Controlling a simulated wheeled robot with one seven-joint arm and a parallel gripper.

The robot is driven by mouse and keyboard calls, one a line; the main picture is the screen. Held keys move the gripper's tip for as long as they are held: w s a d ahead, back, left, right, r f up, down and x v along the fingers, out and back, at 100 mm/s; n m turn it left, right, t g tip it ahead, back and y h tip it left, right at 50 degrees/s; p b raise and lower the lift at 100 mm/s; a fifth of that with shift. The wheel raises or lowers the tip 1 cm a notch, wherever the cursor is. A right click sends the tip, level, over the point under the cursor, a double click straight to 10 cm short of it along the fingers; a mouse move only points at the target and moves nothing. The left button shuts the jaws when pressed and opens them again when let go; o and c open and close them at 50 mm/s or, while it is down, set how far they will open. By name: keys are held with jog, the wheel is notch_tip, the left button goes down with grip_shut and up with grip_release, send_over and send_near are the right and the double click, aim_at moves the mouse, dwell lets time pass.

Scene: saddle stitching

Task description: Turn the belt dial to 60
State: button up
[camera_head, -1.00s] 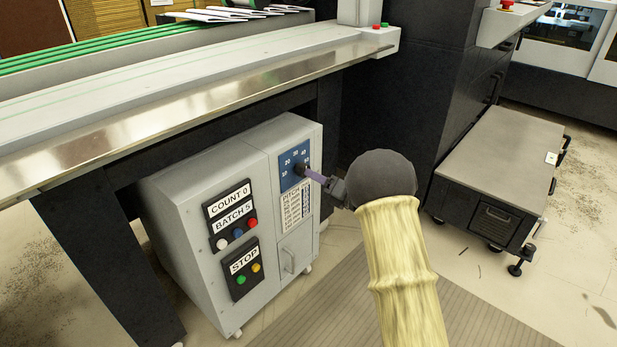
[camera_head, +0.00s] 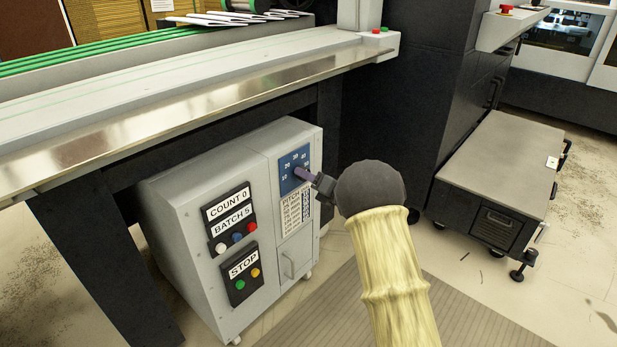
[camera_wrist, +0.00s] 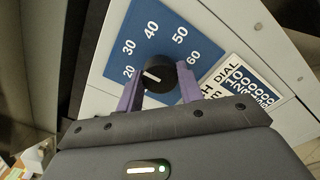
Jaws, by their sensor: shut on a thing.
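The belt dial is a black knob (camera_wrist: 159,73) on a blue scale plate (camera_wrist: 113,63) marked 20 to 60 in the wrist view. Its white pointer line points left, near the 20. In the head view the blue plate (camera_head: 286,184) is on the front of a grey cabinet (camera_head: 180,203). My gripper (camera_head: 301,174) reaches the dial from the right. In the wrist view its purple fingers (camera_wrist: 160,82) are on either side of the knob and shut on it. In the head view they hide most of the knob.
A white label card (camera_wrist: 238,88) is beside the scale. COUNT and BATCH displays and several coloured buttons (camera_head: 238,237) are on the cabinet's left part. A metal-edged conveyor table (camera_head: 200,118) overhangs the cabinet. A grey-topped cart (camera_head: 505,160) stands at the right.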

jog(key=shift+m, duration=0.4)
jog(key=m+p, duration=1.6)
jog(key=m, duration=1)
jog(key=shift+f, duration=0.15)
jog(key=shift+s, duration=0.1)
jog(key=o, duration=1)
